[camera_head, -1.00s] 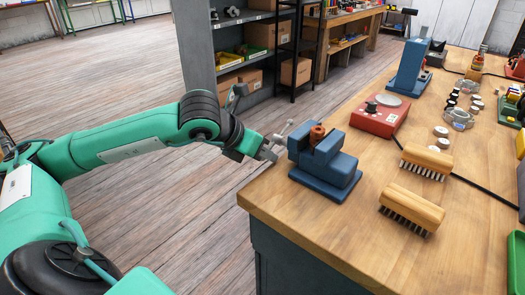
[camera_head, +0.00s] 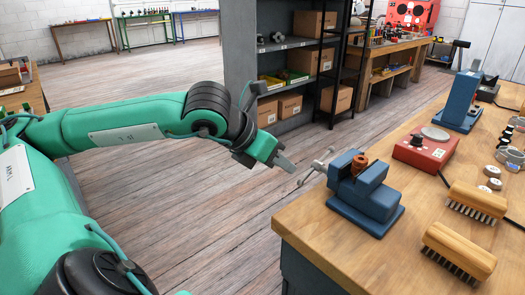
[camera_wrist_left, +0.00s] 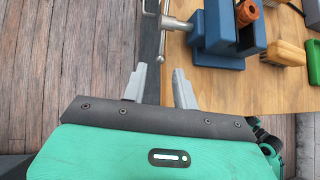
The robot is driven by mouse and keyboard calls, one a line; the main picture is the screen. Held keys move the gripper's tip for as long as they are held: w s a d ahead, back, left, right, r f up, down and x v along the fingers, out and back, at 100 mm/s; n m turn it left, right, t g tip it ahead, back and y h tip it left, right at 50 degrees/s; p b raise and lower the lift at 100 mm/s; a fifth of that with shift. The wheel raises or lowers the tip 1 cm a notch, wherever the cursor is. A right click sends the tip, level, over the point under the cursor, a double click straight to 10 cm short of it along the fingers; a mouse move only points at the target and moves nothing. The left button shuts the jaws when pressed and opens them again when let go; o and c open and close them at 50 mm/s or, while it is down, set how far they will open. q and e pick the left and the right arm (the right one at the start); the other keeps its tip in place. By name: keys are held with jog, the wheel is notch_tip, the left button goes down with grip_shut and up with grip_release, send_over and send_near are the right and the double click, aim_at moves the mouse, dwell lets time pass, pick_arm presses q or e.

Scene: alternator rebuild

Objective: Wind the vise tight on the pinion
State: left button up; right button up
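The blue vise (camera_head: 372,202) stands on the near left corner of the wooden bench, and also shows in the left wrist view (camera_wrist_left: 218,30). The copper-coloured pinion (camera_head: 359,166) sits upright between its jaws; I cannot tell how tightly it is held. The vise's grey handle (camera_head: 317,166) sticks out past the bench's left edge, with a slanting bar. My left gripper (camera_head: 286,163) is left of the handle, apart from it. In the left wrist view its two fingers (camera_wrist_left: 159,86) are spread and empty, with the handle (camera_wrist_left: 165,22) beyond them. My right gripper is not in view.
A red box with a round plate (camera_head: 425,148) and two wooden brushes (camera_head: 460,250) are on the bench right of the vise. A blue stand (camera_head: 460,102) is farther back. Open floor lies left of the bench (camera_head: 330,262), around my left arm.

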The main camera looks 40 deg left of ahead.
pick_arm(q)
jog(key=shift+b+v, duration=0.45)
jog(key=shift+v, duration=2.2)
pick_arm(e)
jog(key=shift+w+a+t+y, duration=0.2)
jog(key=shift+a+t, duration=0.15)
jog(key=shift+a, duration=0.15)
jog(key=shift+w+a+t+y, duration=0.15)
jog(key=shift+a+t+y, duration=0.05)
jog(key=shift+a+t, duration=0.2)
